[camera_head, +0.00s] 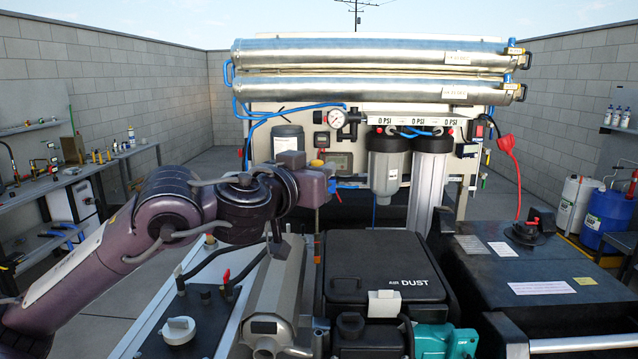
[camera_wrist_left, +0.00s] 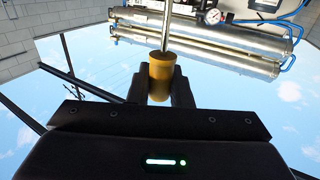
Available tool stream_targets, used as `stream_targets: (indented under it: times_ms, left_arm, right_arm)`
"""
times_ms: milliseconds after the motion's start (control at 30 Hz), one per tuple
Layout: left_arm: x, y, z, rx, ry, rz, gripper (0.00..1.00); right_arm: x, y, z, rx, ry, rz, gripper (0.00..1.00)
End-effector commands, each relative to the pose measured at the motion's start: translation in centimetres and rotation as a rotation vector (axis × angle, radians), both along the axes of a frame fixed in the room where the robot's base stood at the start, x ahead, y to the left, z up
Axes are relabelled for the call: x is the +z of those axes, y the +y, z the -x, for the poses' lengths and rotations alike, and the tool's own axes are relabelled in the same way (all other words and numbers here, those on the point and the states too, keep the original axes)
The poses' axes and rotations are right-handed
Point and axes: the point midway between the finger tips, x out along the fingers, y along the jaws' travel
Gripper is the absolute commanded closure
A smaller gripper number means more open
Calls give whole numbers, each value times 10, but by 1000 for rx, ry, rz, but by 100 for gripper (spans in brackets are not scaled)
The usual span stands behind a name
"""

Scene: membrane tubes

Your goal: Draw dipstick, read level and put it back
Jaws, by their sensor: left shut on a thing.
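My left gripper (camera_head: 318,178) is shut on the yellow dipstick handle, above the gap between the grey metal housing (camera_head: 274,285) and the black air filter box (camera_head: 385,270). In the left wrist view the handle (camera_wrist_left: 161,78) is a short yellow-brown cylinder held between the dark fingers (camera_wrist_left: 161,88). A thin metal rod (camera_wrist_left: 167,28) runs out from the handle to the picture's edge. The rod's lower end and any level mark cannot be made out. My right gripper is not in view.
Behind the gripper stand a pressure gauge (camera_head: 337,118), a grey filter housing (camera_head: 388,165) and a white filter housing (camera_head: 430,175). Two silver membrane tubes (camera_head: 370,56) lie above. A black tank (camera_head: 540,270) is at right. A workbench (camera_head: 75,175) runs along the left wall.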

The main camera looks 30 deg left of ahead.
Motion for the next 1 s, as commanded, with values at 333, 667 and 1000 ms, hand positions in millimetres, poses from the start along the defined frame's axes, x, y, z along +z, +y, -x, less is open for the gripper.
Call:
stream_targets:
  times_ms: [333,667,1000]
  left_arm:
    - [27,-3,0,-6,-3,-1,100]
    - [49,-3,0,-7,-2,-1,100]
    - [67,-3,0,-7,0,-3,100]
  right_arm:
    - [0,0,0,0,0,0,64]
    - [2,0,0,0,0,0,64]
    - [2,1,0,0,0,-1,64]
